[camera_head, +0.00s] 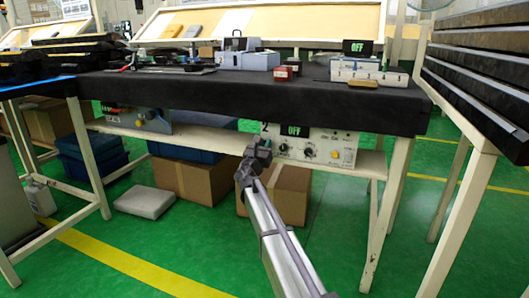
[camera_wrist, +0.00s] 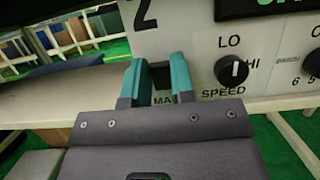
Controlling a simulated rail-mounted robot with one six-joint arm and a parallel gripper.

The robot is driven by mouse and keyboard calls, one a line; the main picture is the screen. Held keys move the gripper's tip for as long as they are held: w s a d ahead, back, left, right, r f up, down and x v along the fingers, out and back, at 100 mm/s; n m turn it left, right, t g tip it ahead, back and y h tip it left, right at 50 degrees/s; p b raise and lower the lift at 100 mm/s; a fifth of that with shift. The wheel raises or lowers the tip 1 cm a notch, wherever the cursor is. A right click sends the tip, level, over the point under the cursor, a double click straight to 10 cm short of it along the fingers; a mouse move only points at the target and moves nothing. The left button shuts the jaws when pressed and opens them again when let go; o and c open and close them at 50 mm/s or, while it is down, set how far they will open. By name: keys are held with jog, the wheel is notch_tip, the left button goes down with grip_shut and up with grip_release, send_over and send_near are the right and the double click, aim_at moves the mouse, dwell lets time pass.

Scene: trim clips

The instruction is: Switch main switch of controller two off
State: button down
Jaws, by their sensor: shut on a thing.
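Controller two (camera_head: 344,137) is a pale box with a "2" and knobs on the shelf under the black-covered table. Its small display (camera_head: 291,131) reads OFF in green. My gripper (camera_head: 262,143) is at the left part of its front panel. In the wrist view, the two teal fingers of my gripper (camera_wrist: 158,70) are against the panel (camera_wrist: 185,30), closed around a dark part, the main switch (camera_wrist: 160,77). The label under it is mostly hidden; only "MA" shows. The switch's exact position is hidden by the fingers. The SPEED knob (camera_wrist: 231,70) is just right of my gripper.
Another controller (camera_head: 143,117) stands farther left on the same shelf (camera_head: 215,135). The black tabletop (camera_head: 250,92) overhangs the panel from above. Cardboard boxes (camera_head: 195,180) stand on the floor below. A rack of dark bars (camera_head: 480,70) is at the right. Green floor in front is open.

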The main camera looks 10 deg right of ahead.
jog(key=c, duration=1)
grip_release()
jog(key=shift+o, duration=0.2)
jog(key=shift+s, duration=0.1)
jog(key=b+v, duration=0.3)
jog(key=v, duration=0.7)
jog(key=shift+s+a+f, duration=0.15)
jog(key=shift+s, duration=0.15)
